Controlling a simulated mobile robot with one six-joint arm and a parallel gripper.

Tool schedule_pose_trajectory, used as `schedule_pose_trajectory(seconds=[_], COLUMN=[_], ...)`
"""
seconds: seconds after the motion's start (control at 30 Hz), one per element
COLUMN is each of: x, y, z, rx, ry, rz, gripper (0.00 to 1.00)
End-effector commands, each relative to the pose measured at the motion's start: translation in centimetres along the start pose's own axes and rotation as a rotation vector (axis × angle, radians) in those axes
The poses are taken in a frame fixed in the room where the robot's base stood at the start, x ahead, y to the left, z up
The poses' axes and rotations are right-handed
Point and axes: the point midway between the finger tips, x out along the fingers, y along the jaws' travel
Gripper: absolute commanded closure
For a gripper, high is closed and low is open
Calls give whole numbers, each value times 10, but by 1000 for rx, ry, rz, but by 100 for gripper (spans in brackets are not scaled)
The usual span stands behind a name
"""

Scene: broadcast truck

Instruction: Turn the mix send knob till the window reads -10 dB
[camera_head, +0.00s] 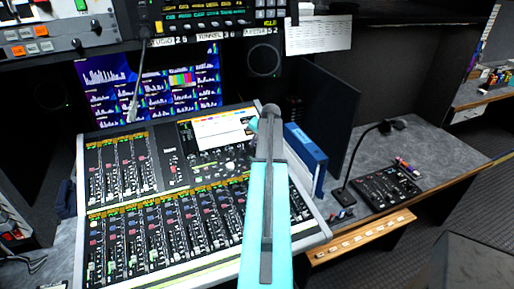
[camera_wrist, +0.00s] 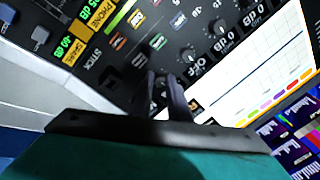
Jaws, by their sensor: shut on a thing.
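The mixing console (camera_head: 205,263) stands on the desk, with rows of faders and knobs and a lit screen. My arm reaches over its right side, and my gripper (camera_head: 253,126) is at the upper right panel. In the wrist view my gripper (camera_wrist: 166,82) has its two dark fingers close together on a small knob among others. The knob is mostly hidden between the fingers and its label is not readable. I cannot tell which window belongs to the held knob.
Blue binders (camera_head: 305,155) stand just right of the console. A small black panel with a gooseneck microphone (camera_head: 360,150) is further right. Monitors (camera_head: 150,82) and a rack are behind. The grey desk at right (camera_head: 440,150) has free room.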

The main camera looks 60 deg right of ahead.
Motion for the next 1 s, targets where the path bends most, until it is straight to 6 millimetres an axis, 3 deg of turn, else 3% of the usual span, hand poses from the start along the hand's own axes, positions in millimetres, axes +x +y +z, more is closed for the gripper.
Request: schedule_pose_trajectory(seconds=[0.33,0.83,0.87,0.93,1.0], x=[-1,-1,-1,-1,-1], y=[3,3,3,3,3], z=[-3,-4,-4,-3,-3], rx=[148,169,169,169,169], ry=[21,24,24,23,22], rz=[2,3,3,2,2], gripper=[100,100,79,67,66])
